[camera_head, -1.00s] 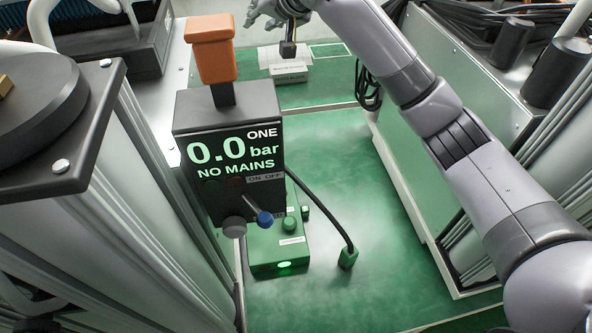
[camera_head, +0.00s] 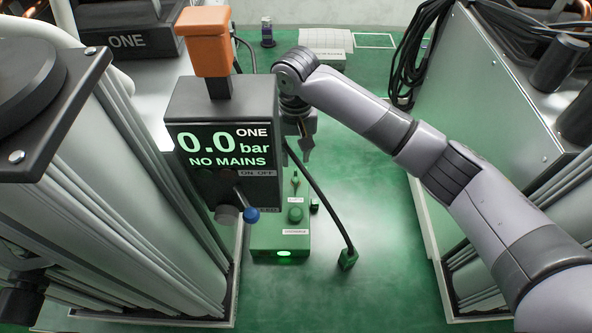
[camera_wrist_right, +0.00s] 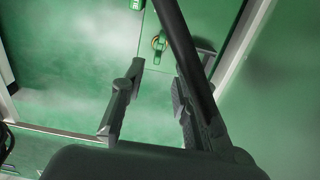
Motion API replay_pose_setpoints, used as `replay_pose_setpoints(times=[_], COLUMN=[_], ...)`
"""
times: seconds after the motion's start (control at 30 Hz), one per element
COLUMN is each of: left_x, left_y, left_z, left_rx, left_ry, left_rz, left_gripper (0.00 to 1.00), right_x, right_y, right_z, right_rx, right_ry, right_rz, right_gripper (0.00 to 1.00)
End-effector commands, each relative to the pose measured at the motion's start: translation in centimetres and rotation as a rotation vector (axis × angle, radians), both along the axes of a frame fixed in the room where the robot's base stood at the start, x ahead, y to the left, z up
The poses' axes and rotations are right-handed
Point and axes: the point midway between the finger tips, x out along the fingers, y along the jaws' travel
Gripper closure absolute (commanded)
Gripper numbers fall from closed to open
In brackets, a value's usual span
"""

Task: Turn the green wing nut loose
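A small green upright piece (camera_head: 296,181), which looks like the green wing nut, stands on the green box (camera_head: 280,237) behind its round green knob (camera_head: 295,214). My right gripper (camera_head: 308,150) points down above and behind the box, beside the display post. In the wrist view its fingers (camera_wrist_right: 156,75) are apart with nothing between them. My left gripper is not in view.
A display post (camera_head: 223,150) reading 0.0 bar, NO MAINS, stands left of my gripper. Metal-framed cabinets flank the green floor (camera_head: 385,235).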

Motion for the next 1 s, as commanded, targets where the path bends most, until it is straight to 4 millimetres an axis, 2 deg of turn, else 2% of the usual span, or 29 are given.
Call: replay_pose_setpoints(times=[0.2, 0.4, 0.6, 0.83, 1.0], left_x=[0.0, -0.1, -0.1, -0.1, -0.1], left_y=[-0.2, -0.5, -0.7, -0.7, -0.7], left_z=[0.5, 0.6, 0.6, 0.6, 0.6], left_rx=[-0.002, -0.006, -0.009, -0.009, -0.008], left_ry=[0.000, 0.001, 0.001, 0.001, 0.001], left_rz=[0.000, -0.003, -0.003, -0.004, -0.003], left_gripper=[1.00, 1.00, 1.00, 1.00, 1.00], right_x=[0.0, 0.0, 0.0, 0.0, 0.0], right_y=[0.0, 0.0, 0.0, 0.0, 0.0], right_z=[-4.7, -7.5, -8.6, -8.6, -8.6], right_rx=[-0.002, -0.001, 0.000, 0.000, 0.000], right_ry=[0.002, 0.000, -0.001, -0.002, -0.002], right_rz=[-0.001, 0.000, 0.001, 0.001, 0.001], right_gripper=[0.72, 0.72, 0.72, 0.72, 0.82])
